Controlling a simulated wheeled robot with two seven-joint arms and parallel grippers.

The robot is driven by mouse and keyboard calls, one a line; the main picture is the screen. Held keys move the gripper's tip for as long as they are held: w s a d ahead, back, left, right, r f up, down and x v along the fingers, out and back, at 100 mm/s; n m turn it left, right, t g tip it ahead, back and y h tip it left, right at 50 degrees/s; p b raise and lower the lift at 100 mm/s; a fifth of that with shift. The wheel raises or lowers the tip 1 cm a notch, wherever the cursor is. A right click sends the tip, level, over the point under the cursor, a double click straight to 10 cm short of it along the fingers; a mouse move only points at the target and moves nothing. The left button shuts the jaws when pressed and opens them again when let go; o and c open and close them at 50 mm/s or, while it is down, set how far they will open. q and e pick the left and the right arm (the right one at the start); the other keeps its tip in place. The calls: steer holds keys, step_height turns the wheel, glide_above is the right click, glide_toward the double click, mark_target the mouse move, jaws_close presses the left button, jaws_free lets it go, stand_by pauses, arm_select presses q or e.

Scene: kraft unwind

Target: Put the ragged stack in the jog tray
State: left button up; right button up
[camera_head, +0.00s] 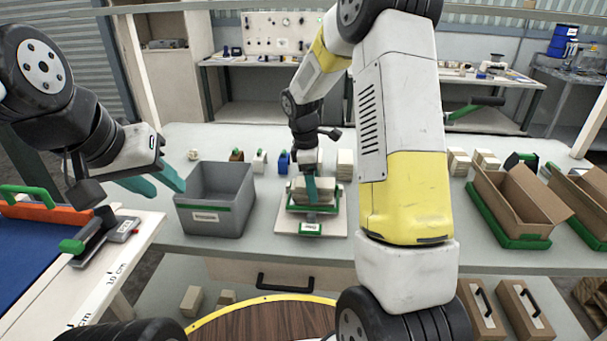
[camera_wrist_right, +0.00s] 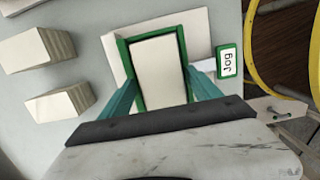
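The ragged stack (camera_wrist_right: 159,68), a pale block of sheets, lies within the green frame of the jog tray (camera_wrist_right: 166,109). In the head view the stack (camera_head: 299,186) is partly hidden behind my right gripper (camera_head: 311,190), and the tray (camera_head: 288,222) shows its front label. In the right wrist view, the teal fingers of my right gripper (camera_wrist_right: 163,75) straddle the near part of the stack, one at each long side. I cannot tell whether they press on it or stand just apart. My left gripper (camera_head: 163,183) is open and empty, left of the grey bin.
A grey bin (camera_head: 215,205) stands left of the tray. Pale stacks (camera_head: 345,164) (camera_wrist_right: 38,47) sit behind the tray. Small blocks line the table's back. Open cardboard boxes (camera_head: 515,200) stand on the right. My right arm hides the table's middle right.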

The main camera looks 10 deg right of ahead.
step_height(320, 180, up, 12)
steer(key=a, duration=0.2)
steer(key=s+r+m+t+y, duration=0.25)
steer(key=s+r+m, duration=0.55)
steer(key=s, duration=0.4)
steer(key=s+r+m+t+y, duration=0.1)
steer(key=s+m+t, duration=0.3)
steer(key=s, duration=0.8)
steer(key=shift+s+m, duration=0.15)
steer(key=shift+m, duration=0.95)
